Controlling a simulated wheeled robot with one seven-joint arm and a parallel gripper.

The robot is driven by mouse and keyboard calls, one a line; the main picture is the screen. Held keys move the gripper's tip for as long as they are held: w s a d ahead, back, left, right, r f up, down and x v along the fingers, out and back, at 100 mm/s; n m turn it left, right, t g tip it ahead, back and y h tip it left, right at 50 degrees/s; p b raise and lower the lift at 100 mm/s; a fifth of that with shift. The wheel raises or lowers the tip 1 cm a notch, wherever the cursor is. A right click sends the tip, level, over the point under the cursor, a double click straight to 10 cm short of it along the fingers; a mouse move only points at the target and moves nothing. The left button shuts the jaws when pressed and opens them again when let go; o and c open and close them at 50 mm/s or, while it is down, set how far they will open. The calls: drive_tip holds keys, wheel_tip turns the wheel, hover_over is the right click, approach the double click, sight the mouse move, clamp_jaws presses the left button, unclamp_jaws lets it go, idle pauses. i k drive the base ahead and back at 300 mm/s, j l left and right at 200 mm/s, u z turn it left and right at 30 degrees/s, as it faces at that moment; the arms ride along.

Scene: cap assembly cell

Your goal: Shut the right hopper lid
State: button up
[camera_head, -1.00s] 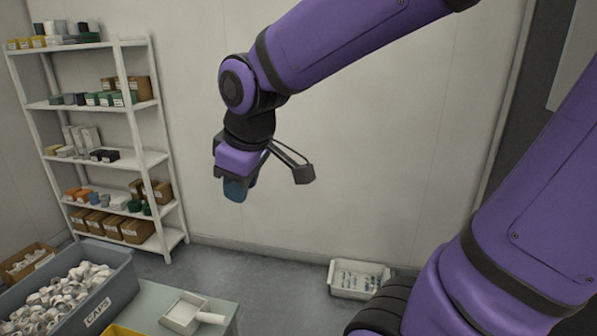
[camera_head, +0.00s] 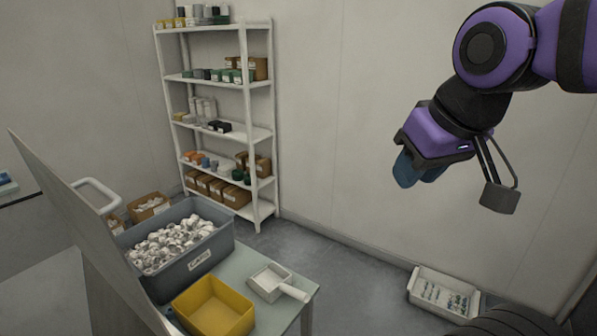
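A large grey panel (camera_head: 75,205) stands tilted up at the left edge of the view, with a pale loop handle (camera_head: 97,184) on its far side. It looks like a raised hopper lid, seen nearly edge-on. The hopper body is mostly out of view, and I cannot tell whether this is the right or the left one. My gripper (camera_head: 419,172), with blue fingertips, hangs in the air at the right, well apart from the panel. Nothing shows in it, and the gap between its fingers is unclear.
A table (camera_head: 289,309) stands beside the panel. On it are a grey bin of white caps (camera_head: 203,258), an empty yellow bin (camera_head: 213,308) and a white scoop (camera_head: 270,282). A shelf rack (camera_head: 262,130) stands behind. A white crate (camera_head: 441,294) lies on the floor at the right.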

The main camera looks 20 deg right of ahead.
sight(87, 226)
drive_tip(key=i+l+u, duration=0.3)
drive_tip(key=l+u, duration=0.2)
drive_tip(key=i+l+u, duration=0.15)
drive_tip(key=l+u, duration=0.35)
drive_tip(key=l, duration=0.15)
drive_tip(key=l+u, duration=0.5)
drive_tip(key=l, duration=0.2)
drive_tip(key=l+u, duration=0.45)
drive_tip(key=l, duration=0.25)
drive_tip(key=k+l+u, duration=0.2)
drive_tip(key=l+u, duration=0.3)
drive_tip(key=l, duration=0.15)
drive_tip(key=i+u, duration=0.2)
drive_tip(key=j, duration=0.2)
drive_tip(key=i, duration=0.05)
